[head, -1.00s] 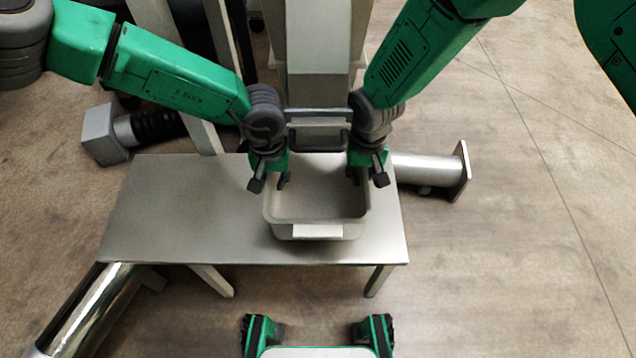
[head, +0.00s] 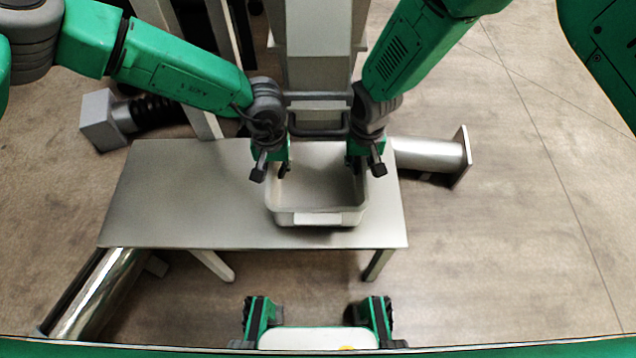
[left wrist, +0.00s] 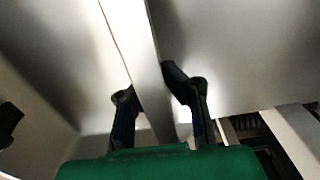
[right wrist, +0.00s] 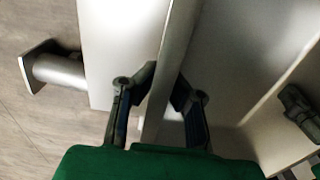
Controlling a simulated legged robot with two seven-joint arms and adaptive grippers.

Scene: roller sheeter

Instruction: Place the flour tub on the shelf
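The flour tub (head: 318,218) is a pale grey open box at the right part of a flat grey metal surface (head: 170,200), which may be the shelf. The tub looks upright and empty. My left gripper (head: 272,168) is at its left wall and my right gripper (head: 366,164) at its right wall. In the left wrist view, the fingers (left wrist: 148,82) straddle the wall and appear shut on it. In the right wrist view, the fingers (right wrist: 165,84) likewise close around the opposite wall. Whether the tub's underside touches the surface is hidden.
A pale column (head: 318,70) with dark bar handles (head: 318,130) stands just behind the tub. A metal cylinder with an end plate (head: 430,153) lies at the right. A shiny roller (head: 95,292) is at the lower left. The surface's left part is clear.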

